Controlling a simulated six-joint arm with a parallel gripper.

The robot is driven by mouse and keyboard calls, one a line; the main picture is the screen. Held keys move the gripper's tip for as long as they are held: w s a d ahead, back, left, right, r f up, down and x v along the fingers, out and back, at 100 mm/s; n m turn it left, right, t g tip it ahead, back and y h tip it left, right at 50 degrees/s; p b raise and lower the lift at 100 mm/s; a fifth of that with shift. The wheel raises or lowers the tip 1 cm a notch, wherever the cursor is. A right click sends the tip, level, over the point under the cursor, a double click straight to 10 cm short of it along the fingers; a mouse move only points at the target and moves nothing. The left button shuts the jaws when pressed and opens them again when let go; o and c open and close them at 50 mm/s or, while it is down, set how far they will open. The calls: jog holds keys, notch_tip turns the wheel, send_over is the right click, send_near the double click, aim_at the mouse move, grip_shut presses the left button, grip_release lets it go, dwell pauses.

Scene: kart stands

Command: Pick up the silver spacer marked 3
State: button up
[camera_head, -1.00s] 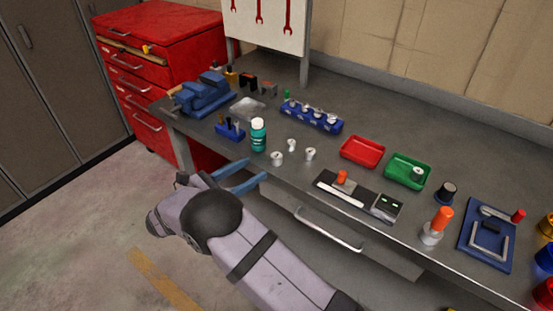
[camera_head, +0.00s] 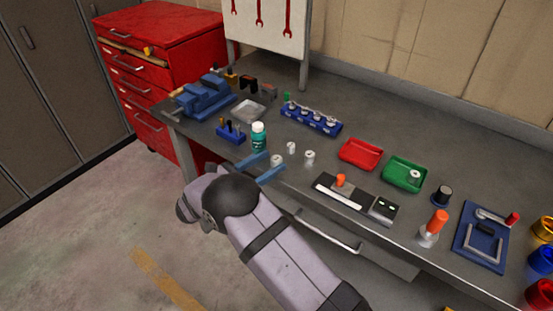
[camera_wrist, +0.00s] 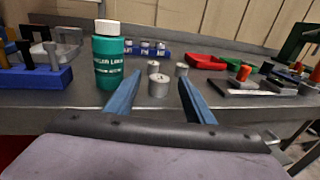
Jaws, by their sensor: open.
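Three loose silver spacers stand upright on the bench: a front one (camera_head: 277,161), a back one (camera_head: 291,147) and a right one (camera_head: 309,157). In the wrist view the front spacer (camera_wrist: 158,88) appears between my fingers, with the back one (camera_wrist: 153,67) and right one (camera_wrist: 181,70) behind it. No number is readable on any of them. Another silver spacer (camera_head: 415,175) sits in the green tray (camera_head: 395,183), and several are in the blue rack (camera_head: 325,126). My gripper (camera_head: 276,160) is open and empty, its fingertips at the front spacer.
A green bottle with a white cap (camera_head: 258,138) stands close left of my fingers. A blue holder (camera_head: 230,132) is further left. A red tray (camera_head: 361,153) and a scale-like device (camera_head: 383,208) with an orange-knobbed part lie to the right. The bench's front edge is under my gripper.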

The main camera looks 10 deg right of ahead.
jog(key=shift+w+d, duration=0.2)
jog(key=shift+c, duration=0.6)
jog(key=c, duration=1)
notch_tip(320, 180, up, 10)
jog(key=b, duration=0.1)
